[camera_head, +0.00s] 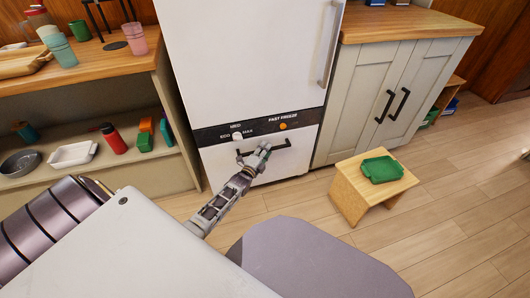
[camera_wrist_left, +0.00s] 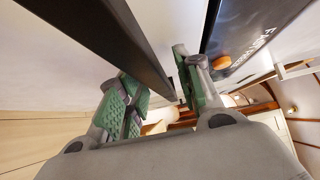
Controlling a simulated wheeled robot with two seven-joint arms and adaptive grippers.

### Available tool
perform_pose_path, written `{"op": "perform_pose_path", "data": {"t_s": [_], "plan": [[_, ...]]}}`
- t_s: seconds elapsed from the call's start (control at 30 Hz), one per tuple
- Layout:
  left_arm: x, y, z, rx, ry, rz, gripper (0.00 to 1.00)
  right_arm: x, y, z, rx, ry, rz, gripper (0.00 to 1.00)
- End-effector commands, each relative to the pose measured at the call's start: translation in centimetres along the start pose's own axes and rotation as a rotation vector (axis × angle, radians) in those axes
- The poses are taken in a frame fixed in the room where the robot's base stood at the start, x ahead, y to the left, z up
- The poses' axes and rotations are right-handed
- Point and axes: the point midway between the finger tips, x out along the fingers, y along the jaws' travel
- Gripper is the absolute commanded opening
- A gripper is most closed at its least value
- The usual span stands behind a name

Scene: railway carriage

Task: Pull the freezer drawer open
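The freezer drawer (camera_head: 285,168) is the white lower front of the tall white fridge-freezer, below a black control strip. It looks shut, flush with the front above. Its black bar handle (camera_head: 281,149) runs across the upper part of the drawer. In the left wrist view the dark handle bar (camera_wrist_left: 105,40) reaches down toward the space between the two green-padded fingers of my left gripper (camera_wrist_left: 158,92). The fingers are apart, with a gap visible beside the bar. My right gripper is not in view.
A small wooden stool (camera_head: 352,192) with a green tray (camera_head: 382,169) stands on the floor right of the freezer. A cabinet (camera_head: 385,95) is to the right. Open shelves (camera_head: 95,170) with cups and dishes stand to the left. Floor before the drawer is partly clear.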

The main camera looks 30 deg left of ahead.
Motion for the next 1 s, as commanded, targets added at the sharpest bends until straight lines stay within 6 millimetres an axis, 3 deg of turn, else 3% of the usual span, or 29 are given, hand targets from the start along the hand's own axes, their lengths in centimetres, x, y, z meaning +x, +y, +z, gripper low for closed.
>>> {"op": "perform_pose_path", "data": {"t_s": [0.27, 0.57, 1.0], "plan": [[0.07, -0.03, 0.00, 0.000, 0.000, 0.000, 0.35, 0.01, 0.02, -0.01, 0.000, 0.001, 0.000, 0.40], [0.06, -0.03, 0.00, 0.000, 0.000, 0.000, 0.00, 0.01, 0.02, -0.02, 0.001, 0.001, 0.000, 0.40], [-0.05, 0.01, -0.09, 0.000, 0.000, 0.001, 0.00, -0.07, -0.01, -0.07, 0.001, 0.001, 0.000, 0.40]]}}
